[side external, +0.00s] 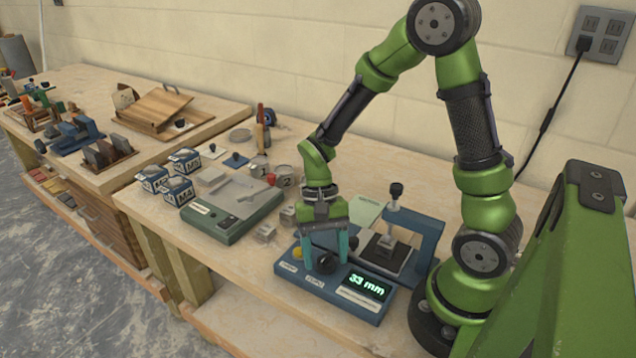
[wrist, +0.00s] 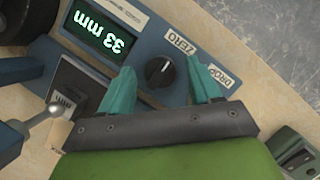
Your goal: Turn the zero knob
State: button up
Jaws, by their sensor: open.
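The zero knob (wrist: 160,72) is a black round dial with a white pointer line, on the blue panel of a measuring device. In the wrist view it lies between my two teal fingertips, beside the ZERO label (wrist: 181,42). My gripper (wrist: 161,88) is open, with a finger on each side of the knob and a gap showing on both sides. In the side view my gripper (side external: 325,257) points down over the panel, and the dark knob (side external: 326,262) shows between the fingers. The green display (side external: 367,287) reads 33 mm.
A blue frame with a black-knobbed plunger (side external: 396,190) stands right behind the panel. A yellow knob (side external: 297,253) sits left of my gripper. A grey-green scale-like device (side external: 232,207) and blue-and-white tubs (side external: 178,189) stand farther left.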

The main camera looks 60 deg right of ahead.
jog(key=shift+f, duration=0.1)
jog(key=c, duration=1)
jog(key=shift+n, duration=0.4)
jog(key=n+h, duration=0.1)
jog(key=n, duration=0.2)
jog(key=shift+a+g, duration=0.15)
jog(key=shift+g, duration=0.25)
jog(key=shift+w+a+n+h, duration=0.1)
jog(key=shift+n+h, duration=1)
jog(key=shift+n, duration=1.4)
jog(key=o, duration=1)
